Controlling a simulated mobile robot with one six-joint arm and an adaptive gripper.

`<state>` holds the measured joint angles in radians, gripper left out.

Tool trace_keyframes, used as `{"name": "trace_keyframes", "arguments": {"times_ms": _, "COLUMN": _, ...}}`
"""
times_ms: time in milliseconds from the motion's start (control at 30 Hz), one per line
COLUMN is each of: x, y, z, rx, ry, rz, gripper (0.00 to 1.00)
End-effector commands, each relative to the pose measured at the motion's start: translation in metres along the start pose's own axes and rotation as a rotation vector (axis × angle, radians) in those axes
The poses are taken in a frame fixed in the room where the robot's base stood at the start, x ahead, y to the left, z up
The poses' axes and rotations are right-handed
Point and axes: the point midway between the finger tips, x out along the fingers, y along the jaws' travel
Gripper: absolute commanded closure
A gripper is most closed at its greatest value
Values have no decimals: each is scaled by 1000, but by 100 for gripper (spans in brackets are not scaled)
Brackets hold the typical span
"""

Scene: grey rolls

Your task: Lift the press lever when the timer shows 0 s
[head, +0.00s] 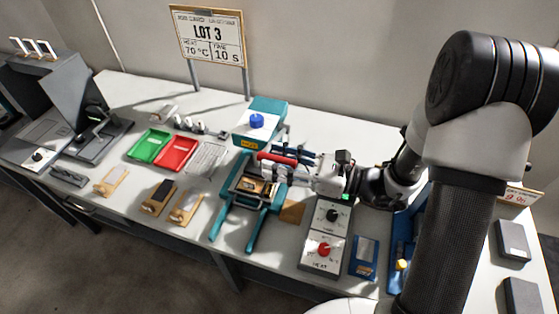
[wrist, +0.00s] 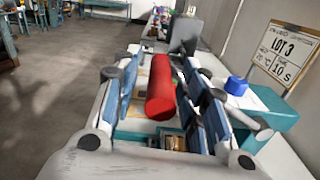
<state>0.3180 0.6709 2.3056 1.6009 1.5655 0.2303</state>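The press (head: 262,192) is a teal frame on the table, with a red lever handle (head: 277,158). In the wrist view the red handle (wrist: 161,88) lies between the two blue-padded fingers of my gripper (wrist: 160,60). The fingers stand apart on either side of it, with a gap visible on the left; contact on the right is unclear. In the head view my gripper (head: 290,161) is at the handle, reaching in from the right. A small card with orange-red digits (head: 520,195) stands at the right, partly cut off by my arm; I cannot read a timer value with certainty.
A sign (head: 208,38) reads LOT 3, 70 °C, 10 s. A control box (head: 324,240) with black and red knobs stands right of the press. A teal box with a blue knob (head: 257,121) is behind. Green (head: 148,146) and red (head: 176,153) trays lie left.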

Motion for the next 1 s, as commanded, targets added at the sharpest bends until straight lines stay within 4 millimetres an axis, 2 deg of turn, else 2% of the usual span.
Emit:
{"name": "trace_keyframes", "arguments": {"times_ms": 167, "x": 0, "y": 0, "z": 0, "rx": 0, "ry": 0, "rz": 0, "gripper": 60}}
{"name": "trace_keyframes", "arguments": {"times_ms": 767, "x": 0, "y": 0, "z": 0, "rx": 0, "ry": 0, "rz": 0, "gripper": 100}}
{"name": "trace_keyframes", "arguments": {"times_ms": 1000, "x": 0, "y": 0, "z": 0, "rx": 0, "ry": 0, "rz": 0, "gripper": 100}}
